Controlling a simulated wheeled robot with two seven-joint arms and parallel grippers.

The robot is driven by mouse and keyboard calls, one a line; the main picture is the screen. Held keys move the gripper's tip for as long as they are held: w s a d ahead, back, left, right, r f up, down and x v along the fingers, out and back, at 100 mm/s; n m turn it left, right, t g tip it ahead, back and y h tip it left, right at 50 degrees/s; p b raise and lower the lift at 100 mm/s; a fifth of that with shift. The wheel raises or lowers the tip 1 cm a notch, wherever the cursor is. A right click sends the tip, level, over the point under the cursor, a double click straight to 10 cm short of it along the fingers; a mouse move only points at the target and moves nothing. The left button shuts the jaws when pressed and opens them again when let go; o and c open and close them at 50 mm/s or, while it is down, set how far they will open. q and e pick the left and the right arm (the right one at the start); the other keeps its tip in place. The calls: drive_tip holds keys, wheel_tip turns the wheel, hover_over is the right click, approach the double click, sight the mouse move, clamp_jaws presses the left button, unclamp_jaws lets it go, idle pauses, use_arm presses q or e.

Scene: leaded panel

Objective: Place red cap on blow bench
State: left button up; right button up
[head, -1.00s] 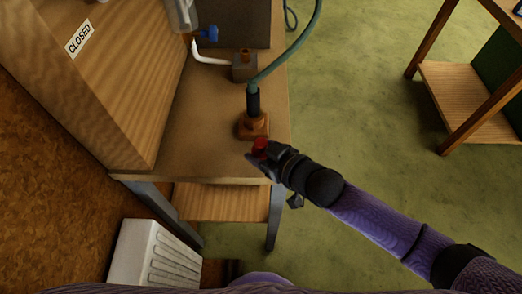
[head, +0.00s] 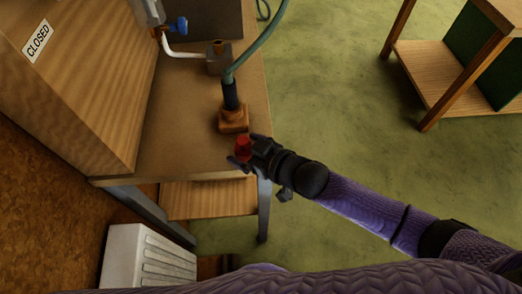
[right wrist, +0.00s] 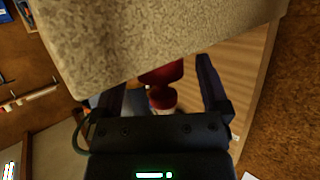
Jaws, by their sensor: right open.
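The red cap (head: 243,147) shows at the front right corner of the blow bench (head: 185,150) in the head view. My right gripper (head: 241,155) is open, with its fingers apart on either side of the cap. In the right wrist view the red cap (right wrist: 163,76) stands between the spread fingers (right wrist: 160,88), its upper part hidden by a speckled slab. I cannot tell whether the cap touches the bench or a finger. My left gripper is not in view.
A copper-coloured block with a black-handled tool (head: 233,118) and a green hose stands just behind the cap. A wooden cabinet (head: 75,80) with a CLOSED sign fills the left. A white radiator (head: 140,262) is below.

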drive_tip(key=p+v, duration=0.3)
drive_tip(key=v, duration=0.8)
drive_tip(key=s+d+f+m+g+h, duration=0.15)
drive_tip(key=d+f+h, duration=0.3)
drive_tip(key=f, duration=0.45)
drive_tip(key=s+d+f+m+h, duration=0.1)
drive_tip(key=d+f+m+h, duration=0.2)
drive_tip(key=d+f, duration=0.45)
drive_tip(key=s+f+m+g+h, duration=0.1)
drive_tip(key=s+f+g, duration=0.2)
drive_tip(key=s, duration=0.9)
drive_tip(key=s+a+f+m+g+h, duration=0.1)
drive_tip(key=s+f+g, duration=0.3)
drive_tip(key=s+f, duration=0.6)
drive_tip(key=s, duration=0.3)
drive_tip(key=shift+a+f, duration=0.2)
drive_tip(key=shift+w, duration=0.1)
